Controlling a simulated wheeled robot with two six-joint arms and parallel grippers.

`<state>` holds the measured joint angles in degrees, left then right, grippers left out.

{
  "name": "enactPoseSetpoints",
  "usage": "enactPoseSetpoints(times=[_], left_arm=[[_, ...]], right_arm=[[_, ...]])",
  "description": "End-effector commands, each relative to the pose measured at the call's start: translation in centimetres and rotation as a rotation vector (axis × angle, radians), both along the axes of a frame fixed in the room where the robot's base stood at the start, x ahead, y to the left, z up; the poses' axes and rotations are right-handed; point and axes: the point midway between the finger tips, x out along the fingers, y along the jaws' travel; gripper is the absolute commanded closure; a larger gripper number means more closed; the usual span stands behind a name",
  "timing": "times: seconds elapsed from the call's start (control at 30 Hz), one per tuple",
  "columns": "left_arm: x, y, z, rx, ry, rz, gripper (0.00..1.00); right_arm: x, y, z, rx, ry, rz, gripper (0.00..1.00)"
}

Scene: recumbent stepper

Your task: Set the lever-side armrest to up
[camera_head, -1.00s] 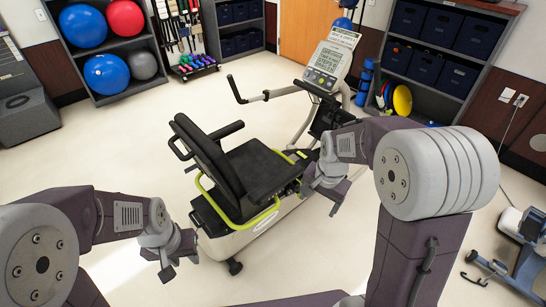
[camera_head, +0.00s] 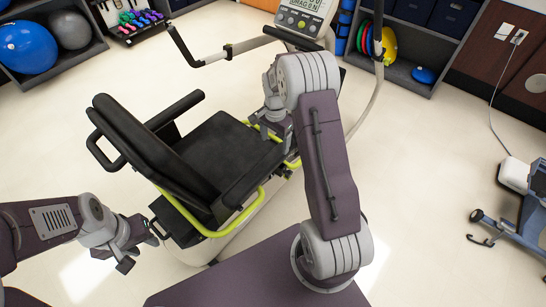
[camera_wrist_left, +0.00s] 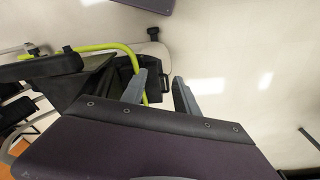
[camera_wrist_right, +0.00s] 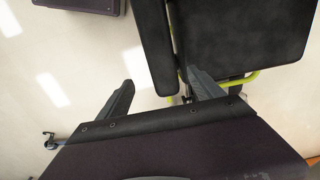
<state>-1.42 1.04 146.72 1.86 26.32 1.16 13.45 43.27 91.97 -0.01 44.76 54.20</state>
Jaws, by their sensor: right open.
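The recumbent stepper's black seat (camera_head: 222,150) stands in the middle of the head view. Its near-side armrest (camera_head: 252,182) lies low along the seat's near edge, and the far-side armrest (camera_head: 176,110) also lies roughly level. My right gripper (camera_head: 277,128) is above the seat's front, its fingertips partly hidden. In the right wrist view my right gripper (camera_wrist_right: 160,78) is open, and the end of a long black armrest pad (camera_wrist_right: 155,50) shows between its fingers; contact cannot be told. My left gripper (camera_head: 138,248) is open and empty, low beside the seat's rear. I cannot tell which side has the lever.
A yellow-green tube (camera_head: 240,222) curves along the seat's near side. The stepper's handle (camera_head: 205,60) and console (camera_head: 305,18) stand ahead. Shelves line the far wall. A blue machine (camera_head: 525,215) stands at the right. Floor on the left is clear.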

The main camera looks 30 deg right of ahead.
Motion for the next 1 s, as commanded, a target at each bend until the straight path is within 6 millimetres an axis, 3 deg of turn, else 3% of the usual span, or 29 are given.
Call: enactPoseSetpoints(times=[0.07, 0.3, 0.5, 0.83, 0.87, 1.0], left_arm=[[0.0, 0.0, 0.0, 0.000, 0.000, 0.000, 0.64], [0.0, 0.0, -0.9, 0.000, 0.000, 0.000, 0.64], [0.0, 0.0, -1.2, 0.000, 0.000, 0.000, 0.64], [0.0, 0.0, -1.2, 0.000, 0.000, 0.000, 0.64], [0.0, 0.0, -1.2, 0.000, 0.000, 0.000, 0.64], [0.0, 0.0, -1.2, 0.000, 0.000, 0.000, 0.64]], right_arm=[[0.0, 0.0, -0.5, 0.000, 0.002, 0.001, 0.24], [-0.1, 0.0, -5.4, 0.001, 0.005, 0.001, 0.24], [0.0, 0.0, -8.3, 0.001, 0.001, 0.001, 0.24], [0.0, 0.0, -9.0, 0.000, 0.000, 0.001, 0.24], [0.0, 0.0, -9.0, 0.000, 0.000, 0.001, 0.29], [0.0, 0.0, -9.0, 0.000, 0.000, 0.001, 0.68]])
